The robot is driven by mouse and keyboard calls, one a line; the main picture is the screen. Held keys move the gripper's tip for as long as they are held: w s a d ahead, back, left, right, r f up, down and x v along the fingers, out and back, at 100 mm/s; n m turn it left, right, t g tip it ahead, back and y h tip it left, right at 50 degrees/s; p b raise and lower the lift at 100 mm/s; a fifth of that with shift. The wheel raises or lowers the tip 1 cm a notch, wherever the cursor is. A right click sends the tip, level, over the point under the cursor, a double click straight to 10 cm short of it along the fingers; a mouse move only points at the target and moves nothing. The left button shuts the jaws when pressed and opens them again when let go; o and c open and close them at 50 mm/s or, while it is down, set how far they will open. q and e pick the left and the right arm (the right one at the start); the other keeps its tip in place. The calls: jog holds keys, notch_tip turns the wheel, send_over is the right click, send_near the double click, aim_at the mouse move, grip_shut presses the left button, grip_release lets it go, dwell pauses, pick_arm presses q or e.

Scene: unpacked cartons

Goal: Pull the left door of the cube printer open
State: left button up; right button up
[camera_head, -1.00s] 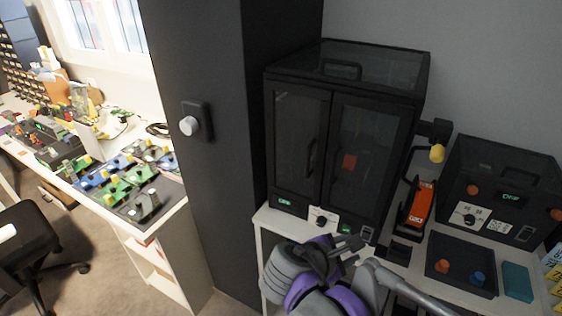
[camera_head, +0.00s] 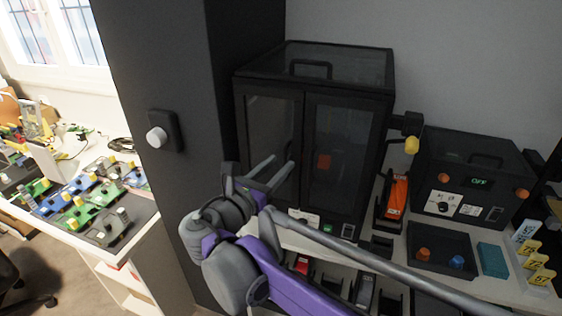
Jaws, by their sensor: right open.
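The black cube printer (camera_head: 345,92) stands on the white bench with two dark glazed front doors. Its left door (camera_head: 268,115) appears shut, flush beside the right door (camera_head: 340,150). My right gripper (camera_head: 282,160) is in front of the lower half of the left door. Its two grey fingers are apart and point up to the right, with nothing seen between them. The left door's handle cannot be made out clearly behind the fingers, so I cannot tell whether they touch it. My left gripper is not in view.
A dark pillar with a white knob (camera_head: 157,138) stands close on the left. Right of the printer are an orange tool (camera_head: 396,194), a black box marked OFF (camera_head: 470,183) and a black tray (camera_head: 443,262). Several small items lie on the shelf below.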

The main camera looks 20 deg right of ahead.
jog(key=shift+x, duration=1)
grip_shut()
dwell(0.8)
